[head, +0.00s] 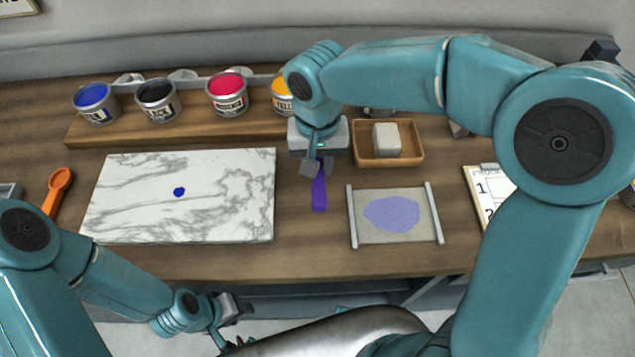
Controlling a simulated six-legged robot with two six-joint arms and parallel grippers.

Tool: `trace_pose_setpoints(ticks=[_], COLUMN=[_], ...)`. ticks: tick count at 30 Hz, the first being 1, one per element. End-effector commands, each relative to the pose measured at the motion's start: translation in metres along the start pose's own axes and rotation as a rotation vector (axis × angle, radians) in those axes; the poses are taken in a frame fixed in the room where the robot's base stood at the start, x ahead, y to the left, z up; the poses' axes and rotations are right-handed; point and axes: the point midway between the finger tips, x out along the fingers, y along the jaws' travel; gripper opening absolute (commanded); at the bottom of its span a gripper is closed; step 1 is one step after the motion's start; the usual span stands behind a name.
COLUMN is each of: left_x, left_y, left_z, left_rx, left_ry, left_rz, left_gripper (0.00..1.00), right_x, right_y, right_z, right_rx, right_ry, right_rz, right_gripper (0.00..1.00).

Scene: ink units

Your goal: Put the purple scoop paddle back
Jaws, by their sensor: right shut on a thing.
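The purple scoop paddle (319,192) is upright in the picture, between the marble slab and the grey framed pad. My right gripper (318,166) points down and is shut on its upper end, which the fingers partly hide. I cannot tell whether the paddle's lower end touches the table. My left gripper (228,318) is low in front of the table's front edge, away from the paddle. Its fingers are small and partly hidden, so its opening is unclear.
A marble slab (230,215) bears a blue ink dab. A framed pad (421,237) has a lilac patch. Ink cans (157,100) stand on a wooden shelf (200,132) behind. A wooden tray (409,158) holds a grey block (386,139). An orange scoop (55,192) lies left; a clipboard (475,190) lies right.

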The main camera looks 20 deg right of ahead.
Motion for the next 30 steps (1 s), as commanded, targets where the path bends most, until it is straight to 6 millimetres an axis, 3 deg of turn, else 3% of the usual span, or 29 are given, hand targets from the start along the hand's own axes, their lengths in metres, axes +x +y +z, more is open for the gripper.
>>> trace_pose_setpoints(ticks=[3, 15, 26, 27, 29, 30], left_x=[0.000, 0.000, 0.003, 0.003, 0.002, 0.002], left_y=[0.000, 0.000, -0.001, -0.001, -0.001, -0.001], left_z=[0.000, 0.000, 0.000, 0.000, 0.000, 0.000], left_rx=[0.000, 0.000, 0.000, 0.000, 0.000, 0.000], left_ry=[0.000, 0.000, 0.000, 0.000, 0.000, 0.000], left_rz=[0.000, 0.000, 0.000, 0.000, 0.000, 0.000], left_gripper=[0.43, 0.43, 0.43, 0.43, 0.43, 0.43], right_x=[0.021, 0.069, 0.074, 0.074, 0.073, 0.073], right_y=[0.000, 0.000, -0.001, -0.001, -0.001, -0.001], right_z=[0.000, -0.001, -0.002, -0.002, -0.002, -0.002], right_rx=[0.000, 0.000, 0.000, 0.000, 0.000, 0.000], right_ry=[-0.003, -0.001, 0.000, 0.000, 0.000, 0.000], right_rz=[0.001, 0.000, -0.001, -0.001, -0.001, -0.001], right_gripper=[0.00, 0.00, 0.00, 0.31, 0.50, 0.50])
